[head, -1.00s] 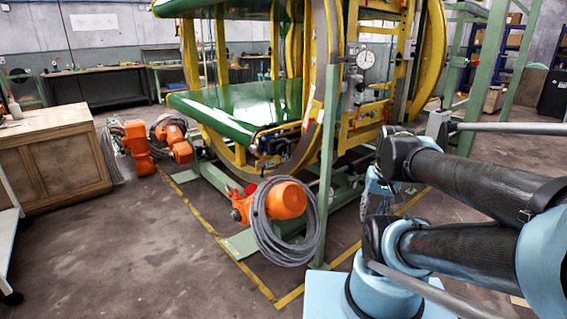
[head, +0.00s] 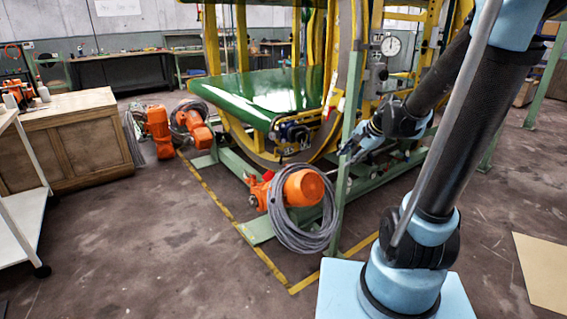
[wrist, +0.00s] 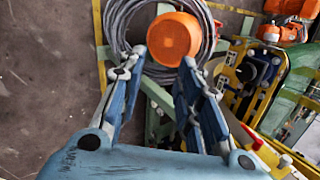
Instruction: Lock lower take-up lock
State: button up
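The ring inverter (head: 345,100) is a yellow ring frame with green belts. At the near end of its lower belt is a dark block with a round knob (head: 293,132), which also shows in the wrist view (wrist: 257,70). A small red lever (wrist: 251,136) is on the yellow plate near it. I cannot tell which of these parts is the lower take-up lock, or its state. My gripper (head: 347,152) is right of the knob in the head view. In the wrist view my gripper (wrist: 165,57) is open and empty, its fingers apart with an orange motor beyond them.
The orange motor (head: 303,187) with a grey cable coil (head: 310,233) stands on the green base before the machine. A green post (head: 345,180) rises near my gripper. A wooden cabinet (head: 70,150) stands left. The floor (head: 170,245) is clear front left.

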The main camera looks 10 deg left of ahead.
jog(key=w+a+f+m+y, duration=0.2)
jog(key=w+a+f+m, duration=0.2)
jog(key=w, duration=0.3)
jog(key=w+a+f+m+t+y, duration=0.1)
jog(key=w+a+f+m+y, duration=0.1)
jog(key=w+a+f+m, duration=0.2)
jog(key=w+a+f+m+t+y, duration=0.1)
jog(key=w+a+f+m, duration=0.3)
jog(key=w, duration=0.7)
jog(key=shift+w+a+f+m+y, duration=0.1)
jog(key=shift+a+f+m+y, duration=0.15)
jog(key=shift+a+m, duration=0.55)
jog(key=shift+a+f+m+y, duration=0.15)
jog(key=shift+a+m+y, duration=0.2)
jog(key=shift+a+m, duration=0.45)
jog(key=shift+w+a+f, duration=0.2)
jog(key=shift+a+f, duration=0.15)
jog(key=shift+f, duration=0.05)
jog(key=x, duration=1.7)
jog(key=shift+w+a+r, duration=0.25)
jog(key=shift+t, duration=0.3)
grip_shut()
